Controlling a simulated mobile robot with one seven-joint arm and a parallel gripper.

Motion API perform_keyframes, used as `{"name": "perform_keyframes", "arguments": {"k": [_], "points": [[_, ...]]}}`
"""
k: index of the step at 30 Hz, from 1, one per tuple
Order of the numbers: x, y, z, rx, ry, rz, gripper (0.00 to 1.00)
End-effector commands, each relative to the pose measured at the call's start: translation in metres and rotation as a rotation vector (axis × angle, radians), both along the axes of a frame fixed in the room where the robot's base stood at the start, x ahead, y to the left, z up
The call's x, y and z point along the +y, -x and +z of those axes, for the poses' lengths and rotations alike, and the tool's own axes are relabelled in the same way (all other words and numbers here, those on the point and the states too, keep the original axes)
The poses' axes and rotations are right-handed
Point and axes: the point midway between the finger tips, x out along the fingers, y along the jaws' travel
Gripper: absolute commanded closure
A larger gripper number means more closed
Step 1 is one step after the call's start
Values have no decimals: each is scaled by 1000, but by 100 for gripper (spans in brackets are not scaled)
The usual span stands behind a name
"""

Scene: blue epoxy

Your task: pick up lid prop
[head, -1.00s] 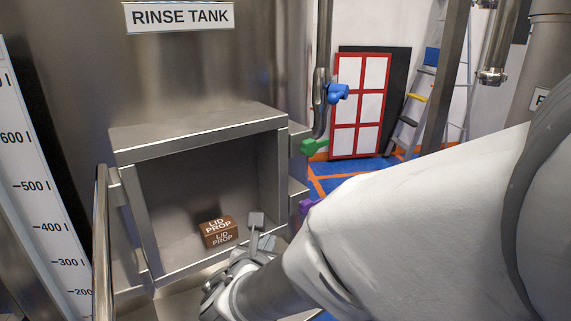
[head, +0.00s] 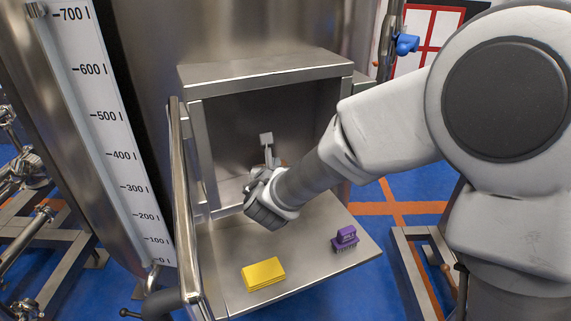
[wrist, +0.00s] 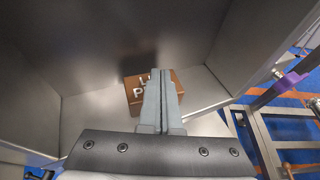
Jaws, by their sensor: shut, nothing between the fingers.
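The lid prop (wrist: 135,92) is a small brown block with white lettering, lying on the floor of the open metal box below the tank. In the wrist view my gripper (wrist: 162,74) is shut and empty, and its fingers cover the middle of the block. I cannot tell whether they touch it.
The metal box (head: 262,70) has side walls and a top edge around my arm. On its front shelf (head: 225,265) lie a yellow block (head: 263,273) and a purple brush (head: 345,238). The open door (head: 183,200) stands at the left.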

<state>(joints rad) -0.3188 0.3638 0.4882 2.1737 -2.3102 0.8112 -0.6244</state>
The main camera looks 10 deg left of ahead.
Motion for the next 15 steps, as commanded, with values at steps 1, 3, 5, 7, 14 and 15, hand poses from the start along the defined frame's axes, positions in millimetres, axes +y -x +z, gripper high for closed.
{"name": "perform_keyframes", "arguments": {"k": [1, 3, 5, 7, 14, 15], "points": [[1, -10, -1, 1, 0, -2, 100], [1, -9, -14, 2, 1, 0, 100], [2, -9, -14, -2, 0, 0, 100], [2, -9, -16, -2, 0, 0, 100], [1, -8, -18, 3, 2, 0, 100], [1, -8, -18, 3, 2, 0, 100]]}}
